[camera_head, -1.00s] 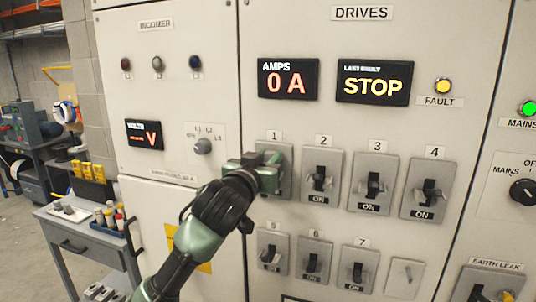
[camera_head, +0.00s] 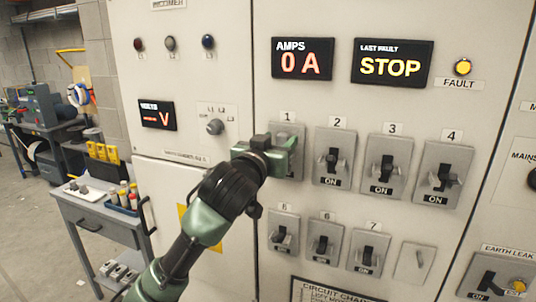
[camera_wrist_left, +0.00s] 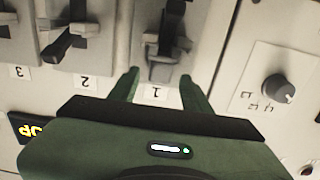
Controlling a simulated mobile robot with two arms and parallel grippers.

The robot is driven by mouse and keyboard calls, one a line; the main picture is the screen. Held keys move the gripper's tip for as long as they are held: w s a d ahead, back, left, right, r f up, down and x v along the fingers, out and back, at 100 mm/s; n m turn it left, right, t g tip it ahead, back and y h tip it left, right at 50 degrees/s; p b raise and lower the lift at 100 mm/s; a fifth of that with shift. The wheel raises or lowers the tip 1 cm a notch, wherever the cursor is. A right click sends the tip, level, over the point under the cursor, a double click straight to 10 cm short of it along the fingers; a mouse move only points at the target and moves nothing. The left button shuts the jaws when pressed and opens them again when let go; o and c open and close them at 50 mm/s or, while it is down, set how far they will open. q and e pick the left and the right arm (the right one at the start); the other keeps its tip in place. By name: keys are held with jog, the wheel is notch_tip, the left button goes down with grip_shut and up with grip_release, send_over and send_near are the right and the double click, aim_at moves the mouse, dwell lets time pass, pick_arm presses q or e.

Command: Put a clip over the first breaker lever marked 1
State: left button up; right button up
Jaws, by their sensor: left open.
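The breaker marked 1 (camera_head: 289,128) is at the left end of the upper breaker row, mostly hidden behind my left gripper (camera_head: 289,154) in the head view. In the left wrist view, which shows the panel upside down, the lever of breaker 1 (camera_wrist_left: 172,22) is dark with grey side pieces. My left gripper (camera_wrist_left: 161,74) is open there, its green fingers apart on either side of the label 1 (camera_wrist_left: 156,92), close to the panel. I see no clip between the fingers. I cannot pick out a clip for certain. My right gripper is not in view.
Breaker 2 (camera_head: 333,158) is close to the right of my gripper. A rotary knob (camera_head: 215,127) is to its left, and breaker 5 (camera_head: 283,234) is below. A grey cart (camera_head: 100,225) with a pale tray (camera_head: 84,191) and small items stands at the left.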

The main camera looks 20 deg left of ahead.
pick_arm(q)
jog(key=s+b, duration=0.2)
jog(key=s, duration=0.8)
jog(key=shift+s+a, duration=0.15)
jog(key=shift+a, duration=0.05)
